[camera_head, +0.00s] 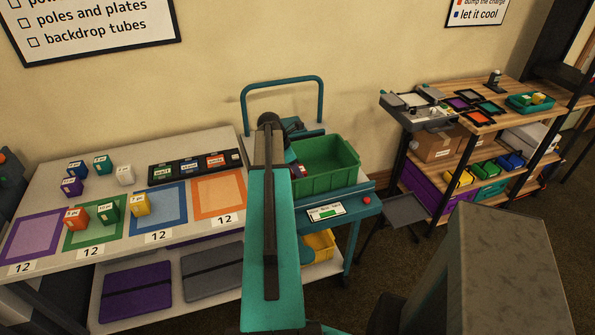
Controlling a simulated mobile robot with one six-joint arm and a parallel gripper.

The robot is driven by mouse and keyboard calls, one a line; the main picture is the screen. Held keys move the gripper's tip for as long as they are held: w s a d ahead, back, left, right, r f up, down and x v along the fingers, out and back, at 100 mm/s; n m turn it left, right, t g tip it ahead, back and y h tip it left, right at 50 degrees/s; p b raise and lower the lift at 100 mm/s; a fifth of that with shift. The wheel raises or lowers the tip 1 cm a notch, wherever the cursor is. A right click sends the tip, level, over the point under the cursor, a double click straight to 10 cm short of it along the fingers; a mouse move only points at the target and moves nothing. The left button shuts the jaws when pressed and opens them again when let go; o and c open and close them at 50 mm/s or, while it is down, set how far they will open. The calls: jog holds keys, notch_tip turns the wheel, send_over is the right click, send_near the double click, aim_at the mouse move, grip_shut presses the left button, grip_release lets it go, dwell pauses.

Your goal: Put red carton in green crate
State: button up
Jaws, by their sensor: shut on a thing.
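The green crate (328,167) stands open on a teal cart right of the long table. My teal arm reaches up the middle of the view toward the crate's left end. My gripper (296,164) is mostly hidden behind the arm, at the crate's left side. A small dark red patch, the red carton (299,170), shows there in the shut jaws. Most of it is hidden, and I cannot tell whether it touches the crate.
An orange-red carton (77,218), a green carton (109,208) and a yellow carton (140,204) stand on the long table's mats. Several other cartons stand behind. A black tray (157,175) lies farther back. The cart's handle (284,81) rises behind the crate. Wooden shelves (508,92) stand right.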

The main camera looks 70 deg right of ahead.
jog(key=shift+f, duration=0.15)
jog(key=o, duration=1.2)
jog(key=shift+r, duration=0.25)
jog(key=b+v, duration=0.2)
jog(key=v, duration=1)
